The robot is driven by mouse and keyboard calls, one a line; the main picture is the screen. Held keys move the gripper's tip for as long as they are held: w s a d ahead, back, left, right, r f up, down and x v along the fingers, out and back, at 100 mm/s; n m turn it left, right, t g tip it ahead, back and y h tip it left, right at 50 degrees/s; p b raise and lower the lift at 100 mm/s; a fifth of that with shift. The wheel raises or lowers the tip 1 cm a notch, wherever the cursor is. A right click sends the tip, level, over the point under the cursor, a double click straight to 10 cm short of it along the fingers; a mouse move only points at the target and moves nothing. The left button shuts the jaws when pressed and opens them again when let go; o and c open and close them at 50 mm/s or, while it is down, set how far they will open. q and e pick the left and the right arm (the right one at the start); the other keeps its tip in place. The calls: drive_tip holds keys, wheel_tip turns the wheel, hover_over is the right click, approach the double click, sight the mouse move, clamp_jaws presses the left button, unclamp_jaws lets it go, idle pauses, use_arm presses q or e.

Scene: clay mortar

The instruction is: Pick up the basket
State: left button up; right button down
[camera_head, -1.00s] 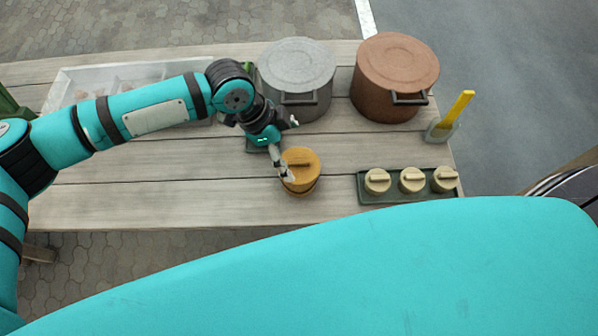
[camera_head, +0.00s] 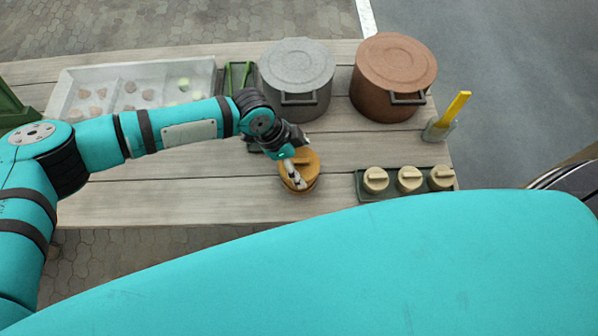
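A round ochre container (camera_head: 312,160) with a flat lid and a bar handle stands on the wooden table near its front edge. Nothing else looks more like a basket, and I cannot tell if this is one. My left gripper (camera_head: 296,180) reaches over this container from the upper left. Its pale fingers point down across the lid by the handle and hide part of it. I cannot tell whether the fingers touch the lid or are closed on anything. My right gripper is not in view.
A grey pot (camera_head: 297,75) and a brown pot (camera_head: 393,75) stand at the back. A green tray (camera_head: 370,197) with 3 small lidded jars is at the right, below a yellow-handled tool (camera_head: 455,108) in a holder. A white divided tray (camera_head: 65,92) holds several lumps at back left.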

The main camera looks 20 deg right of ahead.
use_arm(q)
drive_tip(key=c, duration=0.9)
drive_tip(key=shift+c, duration=0.3)
drive_tip(key=shift+r, duration=0.15)
